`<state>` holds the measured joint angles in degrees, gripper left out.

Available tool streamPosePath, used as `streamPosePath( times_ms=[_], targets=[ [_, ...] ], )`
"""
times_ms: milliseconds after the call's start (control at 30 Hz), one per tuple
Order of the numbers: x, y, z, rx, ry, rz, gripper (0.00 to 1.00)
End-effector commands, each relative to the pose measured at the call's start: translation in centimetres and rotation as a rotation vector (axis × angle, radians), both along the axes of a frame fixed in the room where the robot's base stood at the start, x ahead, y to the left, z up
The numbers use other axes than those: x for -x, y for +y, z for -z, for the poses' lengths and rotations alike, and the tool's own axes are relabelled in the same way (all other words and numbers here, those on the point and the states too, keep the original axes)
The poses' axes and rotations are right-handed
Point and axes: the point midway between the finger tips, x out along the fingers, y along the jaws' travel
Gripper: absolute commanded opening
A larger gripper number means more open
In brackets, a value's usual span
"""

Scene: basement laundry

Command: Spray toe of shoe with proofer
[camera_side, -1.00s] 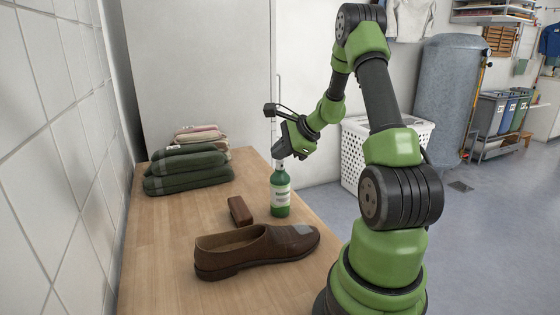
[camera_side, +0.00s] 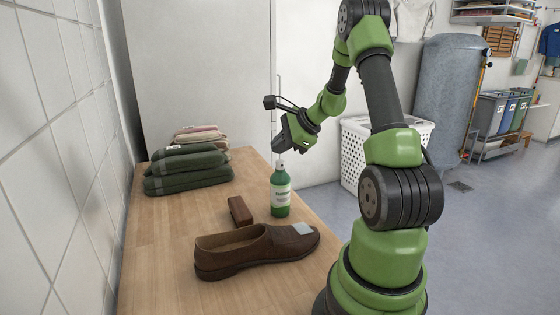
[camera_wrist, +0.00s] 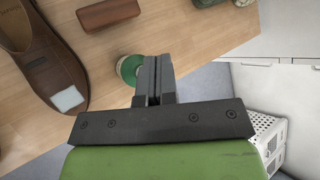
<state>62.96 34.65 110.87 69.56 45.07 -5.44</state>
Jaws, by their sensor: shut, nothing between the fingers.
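A brown leather shoe (camera_side: 230,262) lies on the wooden table, its toe at the right. A pale square patch (camera_side: 303,229) is on the toe; the patch also shows in the wrist view (camera_wrist: 67,98). The green spray bottle (camera_side: 280,203) with a white label stands upright behind the toe. My gripper (camera_side: 278,149) is shut and empty, just above the bottle's white top. In the wrist view the shut fingers (camera_wrist: 153,72) hide part of the bottle (camera_wrist: 126,68). I cannot tell if the fingertips touch the top.
A brown block (camera_side: 240,211) lies between shoe and bottle on the left. Folded green cloths (camera_side: 188,172) are stacked at the table's back left. Bare wooden table (camera_side: 150,235) lies left of the shoe. A white basket (camera_side: 362,160) stands on the floor beyond the table.

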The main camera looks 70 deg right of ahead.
Motion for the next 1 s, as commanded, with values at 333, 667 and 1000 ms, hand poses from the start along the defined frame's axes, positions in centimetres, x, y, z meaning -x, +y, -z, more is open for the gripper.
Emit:
streamPosePath(
  times_ms=[333, 667, 1000],
  targets=[
    [-0.1, -0.1, -2.4, 0.005, -0.003, -0.002, 0.0],
    [0.0, 0.0, -5.6, 0.003, -0.003, -0.001, 0.0],
    [0.0, 0.0, -6.0, 0.001, 0.0, -0.001, 0.0]
  ],
)
